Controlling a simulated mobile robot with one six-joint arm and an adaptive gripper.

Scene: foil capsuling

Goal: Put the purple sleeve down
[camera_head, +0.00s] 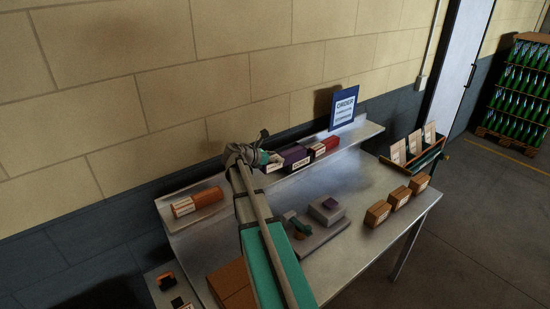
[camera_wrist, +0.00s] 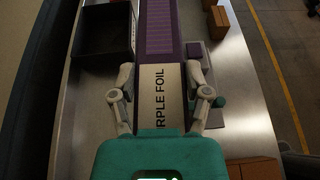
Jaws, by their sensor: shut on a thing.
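The purple sleeve (camera_head: 295,156) is a long box with a white end label, at the rear shelf of the bench in the head view. In the wrist view the purple sleeve (camera_wrist: 159,28) runs away from me, its label reading "...RPLE FOIL". My gripper (camera_head: 268,158) is at the sleeve's left end; in the wrist view its two fingers (camera_wrist: 162,96) lie along both sides of the labelled end, shut on it. The sleeve's underside is hidden, so I cannot tell whether it touches the shelf (camera_head: 356,134).
An orange sleeve (camera_head: 198,202) lies left on the shelf, a red sleeve (camera_head: 324,147) right of the purple one. A dark open bin (camera_wrist: 103,32) stands left of the sleeve in the wrist view. A grey fixture (camera_head: 327,210) and brown boxes (camera_head: 398,197) occupy the bench (camera_head: 375,180).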

